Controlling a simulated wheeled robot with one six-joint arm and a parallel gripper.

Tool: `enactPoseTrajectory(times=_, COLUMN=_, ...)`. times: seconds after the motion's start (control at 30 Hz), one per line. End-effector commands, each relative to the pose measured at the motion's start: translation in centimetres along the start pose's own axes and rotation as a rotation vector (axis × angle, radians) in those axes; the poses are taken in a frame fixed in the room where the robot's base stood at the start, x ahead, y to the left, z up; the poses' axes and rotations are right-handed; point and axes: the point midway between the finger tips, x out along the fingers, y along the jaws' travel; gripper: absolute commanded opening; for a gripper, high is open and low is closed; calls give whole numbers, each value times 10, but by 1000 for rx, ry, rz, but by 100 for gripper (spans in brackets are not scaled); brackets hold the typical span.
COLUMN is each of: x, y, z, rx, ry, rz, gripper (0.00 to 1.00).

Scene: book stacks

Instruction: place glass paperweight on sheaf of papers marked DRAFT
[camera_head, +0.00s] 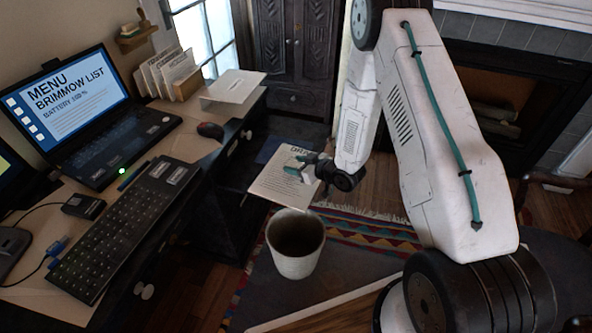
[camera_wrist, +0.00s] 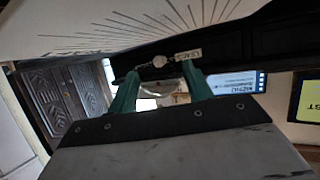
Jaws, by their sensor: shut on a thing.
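The sheaf of papers (camera_head: 268,187), with the start of a DRAFT heading showing at its top, lies flat on a dark surface beside the desk. It also fills the top of the wrist view (camera_wrist: 90,28), where its lines run toward me. My gripper (camera_head: 296,166) is over the right part of the sheaf and covers some of it. In the wrist view its teal fingers (camera_wrist: 160,80) stand apart, with a faint clear curved shape, the glass paperweight (camera_wrist: 162,93), between them. The gripper is shut on it. I cannot tell whether the paperweight touches the papers.
A pale bin (camera_head: 294,262) stands on the patterned rug just in front of the sheaf. The desk at left holds a laptop (camera_head: 70,100), a keyboard (camera_head: 130,225), a mouse (camera_head: 210,131) and a letter rack (camera_head: 185,84). A fireplace (camera_head: 500,95) is at right.

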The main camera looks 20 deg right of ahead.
Motion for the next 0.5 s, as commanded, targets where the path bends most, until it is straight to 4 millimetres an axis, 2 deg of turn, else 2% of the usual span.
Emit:
enactPoseTrajectory(times=0.17, x=11, y=7, z=-3, rx=-1, ry=2, rz=0, gripper=21)
enactPoseTrajectory(times=0.33, x=20, y=6, z=25, rx=2, ry=-2, rz=0, gripper=21)
enactPoseTrajectory(times=0.5, x=22, y=6, z=29, rx=-1, ry=2, rz=1, gripper=21)
